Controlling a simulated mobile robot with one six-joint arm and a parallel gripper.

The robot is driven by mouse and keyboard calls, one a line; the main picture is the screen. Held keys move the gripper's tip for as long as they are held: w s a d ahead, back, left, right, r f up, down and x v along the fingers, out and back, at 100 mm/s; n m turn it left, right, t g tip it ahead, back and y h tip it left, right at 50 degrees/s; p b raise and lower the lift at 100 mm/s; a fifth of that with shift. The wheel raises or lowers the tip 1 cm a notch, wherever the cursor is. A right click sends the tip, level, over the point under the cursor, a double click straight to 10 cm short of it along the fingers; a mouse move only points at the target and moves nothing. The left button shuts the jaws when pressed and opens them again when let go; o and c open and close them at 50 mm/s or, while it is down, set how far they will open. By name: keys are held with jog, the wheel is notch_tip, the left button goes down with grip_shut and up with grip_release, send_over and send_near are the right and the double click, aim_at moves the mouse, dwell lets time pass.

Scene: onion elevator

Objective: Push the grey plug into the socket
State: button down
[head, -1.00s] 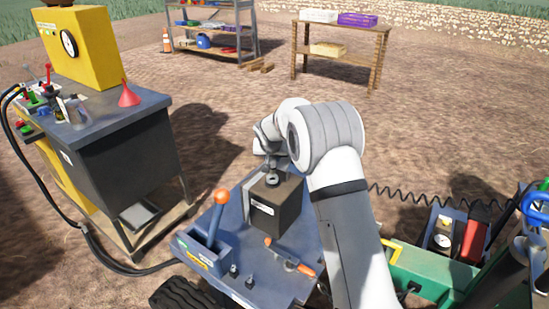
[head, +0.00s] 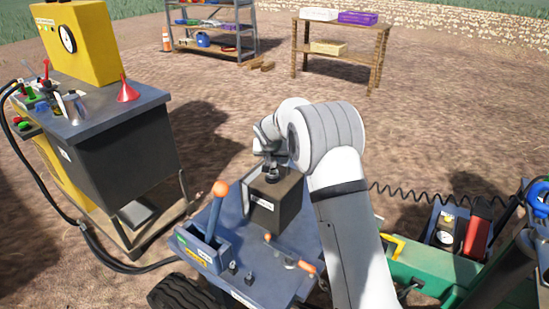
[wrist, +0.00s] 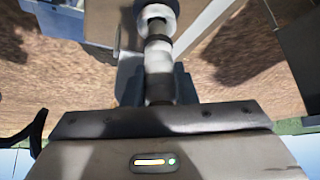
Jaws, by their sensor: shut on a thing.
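My gripper (head: 270,163) is over the dark box (head: 275,208) on the blue-grey deck of a cart. In the wrist view my gripper (wrist: 158,92) is shut on the grey plug (wrist: 159,58), a pale cylinder with a dark band. The plug points toward the round, ring-shaped socket (wrist: 153,14) at the top of that view. In the head view the socket (head: 272,178) is a small dark round on the box top, partly covered by the gripper. The plug's tip is at or very close to the ring; I cannot tell whether it is inside.
A workbench (head: 110,110) with a red funnel (head: 128,92) is at the left. A green machine (head: 425,272) with a coiled cable is at the right.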

jog(key=shift+f+b, duration=1.15)
jog(key=shift+b, duration=0.2)
dwell(0.7)
jog(key=c, duration=0.7)
grip_release()
jog(key=shift+w, duration=0.1)
jog(key=shift+r+p, duration=1.45)
jog(key=shift+r, duration=1.4)
jog(key=shift+r+p, duration=0.3)
jog(key=shift+r, duration=0.4)
